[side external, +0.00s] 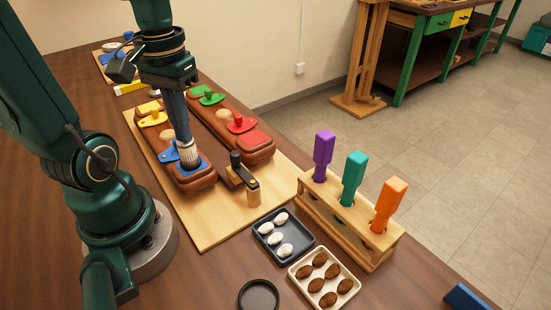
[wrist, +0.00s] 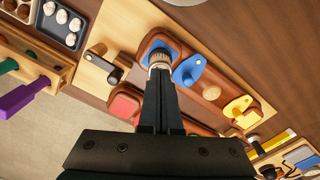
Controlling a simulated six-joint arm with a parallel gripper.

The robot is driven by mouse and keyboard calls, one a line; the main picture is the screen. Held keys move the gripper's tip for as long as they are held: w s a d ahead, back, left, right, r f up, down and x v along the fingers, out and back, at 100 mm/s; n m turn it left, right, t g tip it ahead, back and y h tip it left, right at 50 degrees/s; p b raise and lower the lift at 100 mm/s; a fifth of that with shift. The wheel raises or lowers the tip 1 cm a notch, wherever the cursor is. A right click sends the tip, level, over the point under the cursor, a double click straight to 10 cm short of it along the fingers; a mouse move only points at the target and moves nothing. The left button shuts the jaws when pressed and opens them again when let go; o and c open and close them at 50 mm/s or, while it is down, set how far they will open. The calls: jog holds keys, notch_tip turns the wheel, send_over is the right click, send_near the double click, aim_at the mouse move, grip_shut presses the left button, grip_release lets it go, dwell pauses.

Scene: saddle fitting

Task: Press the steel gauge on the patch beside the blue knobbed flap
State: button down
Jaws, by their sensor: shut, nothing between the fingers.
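The steel gauge (side external: 190,156) is a short knurled cylinder at the tip of my gripper (side external: 187,143), whose narrow fingers are shut. It also shows in the wrist view (wrist: 159,60), in line with the finger ends. The gauge stands over the blue patch (side external: 203,167) at the near end of the left brown saddle pad (side external: 190,186); it looks to be on the patch, but I cannot tell whether it presses. The blue knobbed flap (wrist: 188,71) lies beside it on the same pad. The gripper partly hides the flap (side external: 168,153) in the side view.
The second brown pad (side external: 256,152) with red and green flaps lies to the right. A dark clamp on a wooden post (side external: 252,189) stands close by. Handled tools fill a wooden rack (side external: 345,222). A dark tray (side external: 265,245) and cream tray (side external: 313,302) lie in front.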

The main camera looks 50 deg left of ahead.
dwell(0.3)
jog(key=shift+r, duration=3)
jog(key=w+d+f+m+t, duration=0.1)
jog(key=d+f+m+t, duration=0.2)
jog(key=d, duration=0.6)
jog(key=m+t, duration=0.2)
jog(key=m, duration=0.1)
jog(key=shift+d+t, duration=0.3)
jog(key=shift+d, duration=0.05)
jog(key=shift+w, duration=0.1)
